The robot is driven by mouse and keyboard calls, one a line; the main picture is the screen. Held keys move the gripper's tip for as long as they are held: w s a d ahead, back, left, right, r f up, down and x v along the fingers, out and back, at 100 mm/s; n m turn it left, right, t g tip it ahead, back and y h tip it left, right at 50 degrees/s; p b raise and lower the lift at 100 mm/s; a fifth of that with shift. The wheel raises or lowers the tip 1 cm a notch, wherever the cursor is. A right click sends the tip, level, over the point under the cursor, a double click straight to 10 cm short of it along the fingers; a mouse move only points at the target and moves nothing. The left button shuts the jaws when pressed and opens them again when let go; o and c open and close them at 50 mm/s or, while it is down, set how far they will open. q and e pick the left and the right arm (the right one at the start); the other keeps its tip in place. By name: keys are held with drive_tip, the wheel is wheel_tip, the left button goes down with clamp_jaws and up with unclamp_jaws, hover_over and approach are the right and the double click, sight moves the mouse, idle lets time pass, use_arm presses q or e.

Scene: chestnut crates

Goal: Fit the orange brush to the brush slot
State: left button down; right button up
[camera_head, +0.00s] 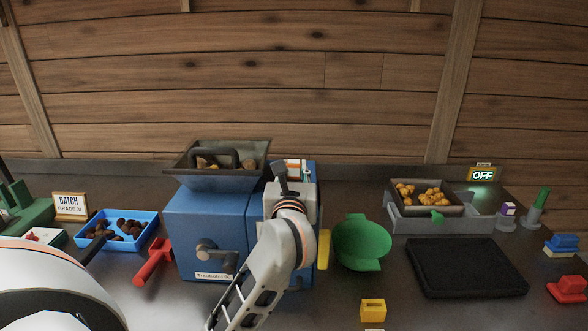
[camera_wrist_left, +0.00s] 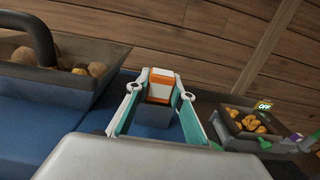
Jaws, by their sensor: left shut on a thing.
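The orange brush (camera_head: 296,168), a block with orange and white bands, is at the top right of the blue machine (camera_head: 205,225). It also shows between the fingers in the left wrist view (camera_wrist_left: 161,80), with a grey-blue part below the bands. My left gripper (camera_head: 292,180) is shut on it; in the head view my own wrist hides most of the fingers. I cannot make out the brush slot, nor whether the brush touches the machine. My right gripper is not in view.
A grey hopper (camera_head: 190,180) with brown nuts tops the machine. A red handle (camera_head: 152,262) and blue tray (camera_head: 85,236) stand left. A green scoop-like part (camera_head: 362,243), black mat (camera_head: 465,267), grey bin (camera_head: 400,222) and yellow block (camera_head: 373,310) are right.

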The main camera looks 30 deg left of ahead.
use_arm(q)
drive_tip(key=shift+f, duration=0.15)
drive_tip(key=c, duration=1.7)
unclamp_jaws()
drive_tip(key=v, duration=1.2)
